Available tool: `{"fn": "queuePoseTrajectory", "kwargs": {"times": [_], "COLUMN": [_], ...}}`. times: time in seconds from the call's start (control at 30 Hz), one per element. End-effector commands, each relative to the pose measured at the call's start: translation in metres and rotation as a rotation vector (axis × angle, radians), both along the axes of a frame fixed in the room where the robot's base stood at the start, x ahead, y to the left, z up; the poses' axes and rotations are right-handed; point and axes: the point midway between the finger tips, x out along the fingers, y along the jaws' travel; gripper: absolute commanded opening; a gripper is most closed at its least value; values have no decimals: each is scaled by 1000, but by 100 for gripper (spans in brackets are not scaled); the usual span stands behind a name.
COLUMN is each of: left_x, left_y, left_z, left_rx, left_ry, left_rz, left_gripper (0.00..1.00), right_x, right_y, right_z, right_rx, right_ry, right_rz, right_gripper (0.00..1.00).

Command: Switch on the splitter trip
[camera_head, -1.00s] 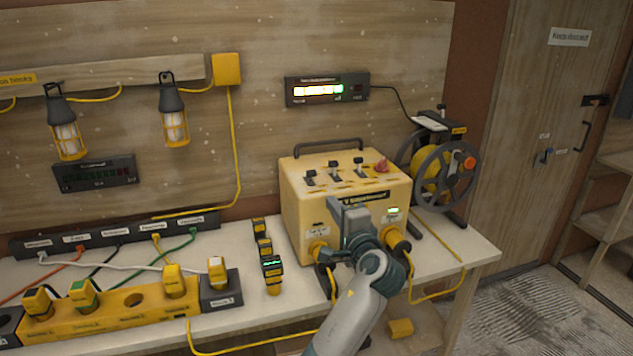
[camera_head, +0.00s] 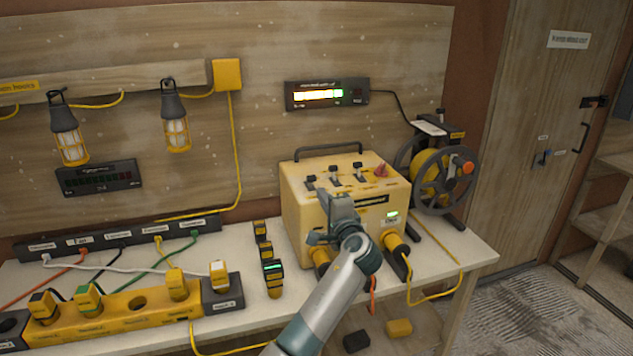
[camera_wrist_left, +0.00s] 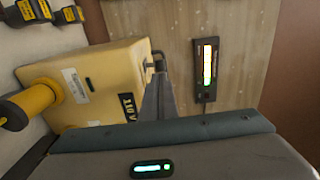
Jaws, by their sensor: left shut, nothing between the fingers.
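The yellow splitter box (camera_head: 296,215) stands on the bench, with a row of three black toggle switches (camera_head: 334,173) and a red knob (camera_head: 381,170) on top. I cannot tell which of these is the trip; no label there is readable. A small green-lit display (camera_head: 392,214) is on its front. My left gripper (camera_head: 338,203) is shut and empty, at the upper front of the box and hiding part of that face. In the left wrist view, the closed fingers (camera_wrist_left: 157,93) overlap the box's edge beside its "110 V" face (camera_wrist_left: 92,88). Contact is unclear. My right gripper is not in view.
A cable reel (camera_head: 440,178) stands right of the box. Yellow plugs (camera_head: 272,268) line up to its left, and a yellow socket strip (camera_head: 130,325) lies at front left. A lit meter (camera_head: 327,94) and two lamps (camera_head: 176,130) are on the wall. Cables cross the bench.

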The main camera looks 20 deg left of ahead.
Motion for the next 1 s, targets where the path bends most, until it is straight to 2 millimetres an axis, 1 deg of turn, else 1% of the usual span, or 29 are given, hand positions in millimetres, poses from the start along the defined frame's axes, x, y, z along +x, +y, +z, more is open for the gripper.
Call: {"fn": "queuePoseTrajectory", "kwargs": {"times": [0.03,0.2,0.4,0.6,1.0], "left_x": [8,29,45,52,53], "left_y": [5,20,30,35,35], "left_z": [3,3,1,0,-1], "left_rx": [4,3,2,2,0], "left_ry": [3,2,2,0,1], "left_rz": [1,1,0,0,-1], "left_gripper": [0,0,0,0,0], "right_x": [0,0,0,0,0], "right_y": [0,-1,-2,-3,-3], "right_z": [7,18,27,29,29], "right_rx": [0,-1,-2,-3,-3], "right_ry": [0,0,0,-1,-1], "right_rz": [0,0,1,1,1], "right_gripper": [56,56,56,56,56]}}
